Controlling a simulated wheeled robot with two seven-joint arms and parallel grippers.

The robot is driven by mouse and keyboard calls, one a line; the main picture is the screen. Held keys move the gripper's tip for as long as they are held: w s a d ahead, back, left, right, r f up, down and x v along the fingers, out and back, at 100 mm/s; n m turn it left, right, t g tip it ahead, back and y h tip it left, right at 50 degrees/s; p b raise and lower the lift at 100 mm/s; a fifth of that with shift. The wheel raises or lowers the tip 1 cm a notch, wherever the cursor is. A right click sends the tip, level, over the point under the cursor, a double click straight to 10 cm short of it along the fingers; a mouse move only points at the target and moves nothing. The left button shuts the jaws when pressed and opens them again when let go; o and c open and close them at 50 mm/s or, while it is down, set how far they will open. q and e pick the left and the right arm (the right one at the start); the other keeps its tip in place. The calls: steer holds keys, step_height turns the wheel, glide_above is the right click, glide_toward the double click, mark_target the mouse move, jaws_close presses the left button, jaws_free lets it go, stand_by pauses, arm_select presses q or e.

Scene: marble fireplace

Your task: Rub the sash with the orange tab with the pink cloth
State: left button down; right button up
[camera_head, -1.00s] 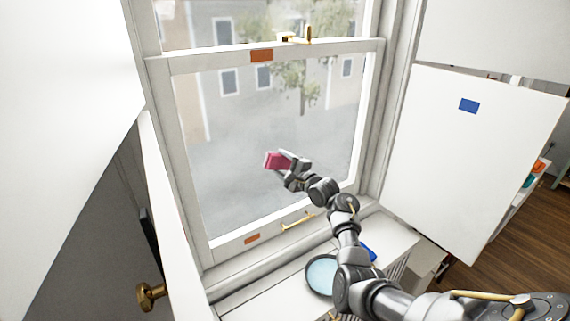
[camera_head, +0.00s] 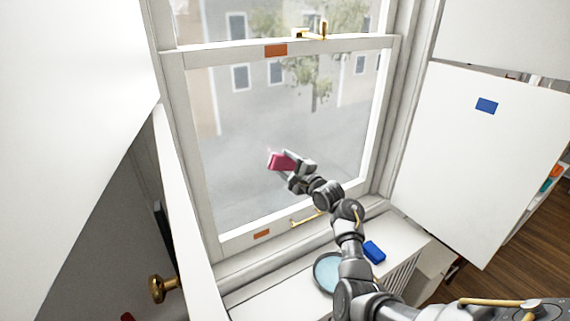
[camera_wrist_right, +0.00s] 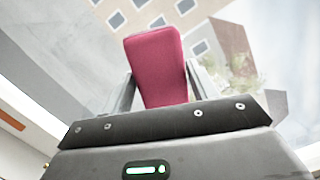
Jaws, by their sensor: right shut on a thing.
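The window sash (camera_head: 182,115) has a white frame and a hazy glass pane (camera_head: 235,130). One orange tab (camera_head: 276,50) is on its top rail and another orange tab (camera_head: 261,234) is on its bottom rail. My right gripper (camera_head: 290,165) is shut on the pink cloth (camera_head: 281,161), a folded pad, in front of the lower middle of the pane. The cloth (camera_wrist_right: 156,65) also shows between the fingers in the right wrist view. I cannot tell for certain whether it touches the glass. My left gripper is not in view.
A blue block (camera_head: 374,252) and a round dish with pale blue inside (camera_head: 327,271) are on the sill. A white panel with a blue tab (camera_head: 486,105) stands at the right. A door with a brass knob (camera_head: 161,288) is at the lower left. Brass latch parts (camera_head: 322,29) sit on the top rail.

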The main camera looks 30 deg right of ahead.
steer(key=shift+a+v, duration=0.15)
steer(key=shift+v, duration=1.05)
steer(key=shift+a+v, duration=0.15)
steer(key=shift+v, duration=1.05)
steer(key=shift+s+r, duration=0.1)
steer(key=shift+r, duration=0.05)
steer(key=shift+a+v, duration=0.2)
steer(key=shift+v, duration=1.25)
